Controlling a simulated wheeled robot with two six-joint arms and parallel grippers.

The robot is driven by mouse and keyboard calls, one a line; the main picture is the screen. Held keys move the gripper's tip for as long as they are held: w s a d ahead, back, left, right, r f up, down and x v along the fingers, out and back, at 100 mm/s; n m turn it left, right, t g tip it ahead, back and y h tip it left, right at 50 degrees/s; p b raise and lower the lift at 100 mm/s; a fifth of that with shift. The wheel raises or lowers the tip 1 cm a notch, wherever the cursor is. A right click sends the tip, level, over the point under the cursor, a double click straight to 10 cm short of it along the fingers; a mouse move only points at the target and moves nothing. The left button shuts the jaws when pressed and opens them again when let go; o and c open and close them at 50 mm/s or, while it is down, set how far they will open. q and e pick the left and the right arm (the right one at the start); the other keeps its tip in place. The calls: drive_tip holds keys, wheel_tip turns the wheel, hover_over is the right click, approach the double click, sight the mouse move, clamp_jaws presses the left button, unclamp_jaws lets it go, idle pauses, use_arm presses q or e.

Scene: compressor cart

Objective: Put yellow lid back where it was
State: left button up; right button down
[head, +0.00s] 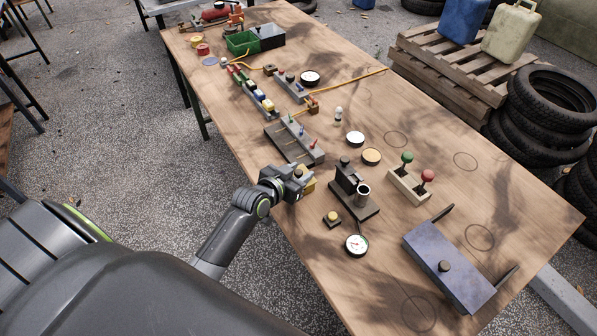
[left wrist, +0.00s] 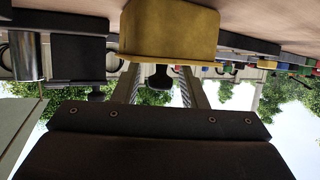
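A yellow block-like piece (head: 307,184) stands at the table's near left edge in the head view, partly hidden by my left gripper (head: 297,178). In the left wrist view, which is upside down, its yellow body (left wrist: 170,30) has a wider yellow plate (left wrist: 165,60) with a black knob (left wrist: 160,78). I cannot tell whether the plate is a separate lid. My left gripper (left wrist: 160,82) has its two fingers apart, one on each side of the knob, with visible gaps. My right gripper is not in view.
Close by are a black stand with a metal cup (head: 363,194), a small black base with a yellow button (head: 333,217), a dial gauge (head: 356,244) and a grey rack (head: 296,138). A blue-grey box (head: 447,266) lies at right. Bare wood with drawn circles shows beyond.

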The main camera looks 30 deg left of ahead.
use_arm(q)
drive_tip(key=shift+r, duration=0.15)
drive_tip(key=shift+r+p, duration=0.3)
drive_tip(key=v, duration=1.2)
drive_tip(key=shift+b, duration=0.4)
drive_tip(key=shift+s, duration=0.1)
